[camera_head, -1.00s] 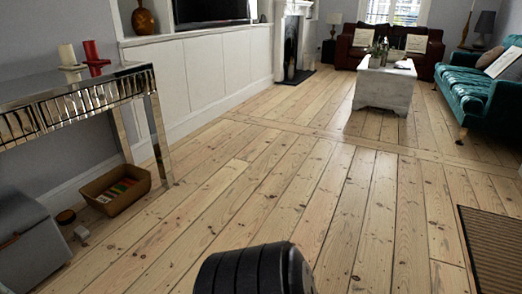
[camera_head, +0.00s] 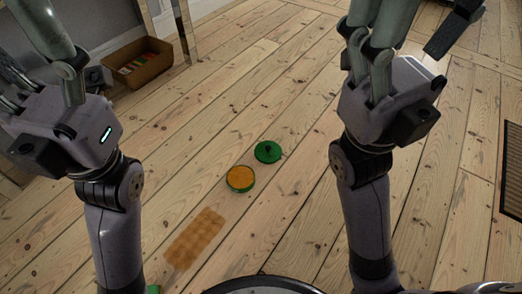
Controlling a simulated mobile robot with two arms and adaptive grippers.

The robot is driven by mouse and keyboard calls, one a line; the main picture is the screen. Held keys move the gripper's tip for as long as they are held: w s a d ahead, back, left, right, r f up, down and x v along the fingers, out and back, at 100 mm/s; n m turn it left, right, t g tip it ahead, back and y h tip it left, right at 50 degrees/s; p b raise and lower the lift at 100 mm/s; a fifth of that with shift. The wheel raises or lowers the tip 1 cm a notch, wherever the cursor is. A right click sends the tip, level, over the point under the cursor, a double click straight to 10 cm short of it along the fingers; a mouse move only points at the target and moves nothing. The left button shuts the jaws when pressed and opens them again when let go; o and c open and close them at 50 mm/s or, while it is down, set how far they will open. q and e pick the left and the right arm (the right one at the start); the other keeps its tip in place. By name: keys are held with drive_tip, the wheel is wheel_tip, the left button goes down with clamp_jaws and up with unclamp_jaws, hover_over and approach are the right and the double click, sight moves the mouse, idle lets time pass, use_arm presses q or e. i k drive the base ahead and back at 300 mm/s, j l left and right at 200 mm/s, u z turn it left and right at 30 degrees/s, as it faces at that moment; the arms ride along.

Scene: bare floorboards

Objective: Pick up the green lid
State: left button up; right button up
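The green lid (camera_head: 268,151) lies flat on the floorboards near the middle of the view, a round disc with a small dark knob on top. Just below and left of it sits a round orange-topped thing with a green rim (camera_head: 240,178), apart from the lid. My two arms rise on either side, well clear of both. Dark finger-like parts at the top right look like my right gripper (camera_head: 454,28); its opening cannot be made out.
A flat orange-brown checkered patch (camera_head: 195,237) lies on the floor at lower left of the lid. A brown box (camera_head: 140,62) with colourful contents stands at the upper left. A dark striped mat (camera_head: 512,170) is at the right edge.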

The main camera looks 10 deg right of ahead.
sight(266, 152)
drive_tip(key=z, duration=0.25)
drive_tip(key=i+l+u, duration=0.2)
drive_tip(key=i, duration=0.15)
drive_tip(key=i+u, duration=0.2)
drive_tip(key=i, duration=0.2)
drive_tip(key=i+l+u, duration=0.2)
drive_tip(key=i+l, duration=0.05)
drive_tip(key=i, duration=0.1)
